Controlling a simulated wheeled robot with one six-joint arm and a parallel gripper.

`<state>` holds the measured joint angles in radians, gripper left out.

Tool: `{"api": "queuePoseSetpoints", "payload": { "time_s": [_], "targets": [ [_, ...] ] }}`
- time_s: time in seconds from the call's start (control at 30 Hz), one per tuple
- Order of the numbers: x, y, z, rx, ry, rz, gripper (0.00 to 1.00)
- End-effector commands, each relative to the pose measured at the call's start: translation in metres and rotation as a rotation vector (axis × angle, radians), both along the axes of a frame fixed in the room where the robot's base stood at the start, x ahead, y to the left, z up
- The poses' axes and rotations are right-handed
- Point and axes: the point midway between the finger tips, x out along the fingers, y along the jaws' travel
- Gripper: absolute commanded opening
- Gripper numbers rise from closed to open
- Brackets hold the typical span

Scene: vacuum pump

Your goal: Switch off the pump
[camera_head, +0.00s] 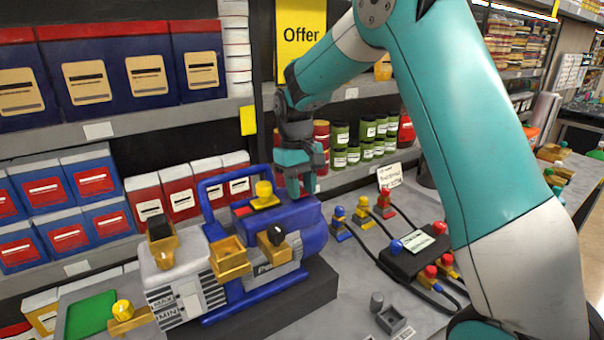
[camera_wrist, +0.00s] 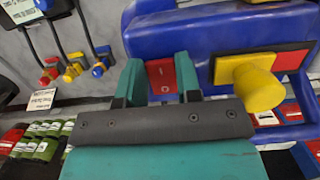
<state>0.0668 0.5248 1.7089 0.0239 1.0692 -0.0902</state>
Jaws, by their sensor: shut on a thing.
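The blue pump (camera_head: 270,285) stands on a dark base on the counter, with a blue handle frame and yellow fittings. It also shows in the wrist view (camera_wrist: 195,30). A red rocker switch (camera_wrist: 161,76) with a white "O" mark sits on the pump's blue housing. My gripper (camera_head: 297,185) points down at the pump's right end. In the wrist view my gripper's (camera_wrist: 158,78) two teal fingers stand either side of the red switch, shut on it. In the head view the fingers hide the switch.
A black box (camera_head: 412,258) with cables and coloured plugs (camera_head: 362,212) lies right of the pump. A green pad (camera_head: 91,315) lies at left. Shelves with boxes and cans (camera_head: 340,158) stand behind.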

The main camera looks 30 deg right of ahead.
Motion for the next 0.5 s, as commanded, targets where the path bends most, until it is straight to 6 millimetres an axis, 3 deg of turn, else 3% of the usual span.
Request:
{"api": "queuePoseSetpoints", "payload": {
  "time_s": [0.03,0.5],
  "targets": [
    [0.0019,0.0004,0.0081,0.0,0.027,0.001,0.08],
    [0.0034,0.0005,0.0022,0.0,0.096,0.002,0.08]
  ]
}}
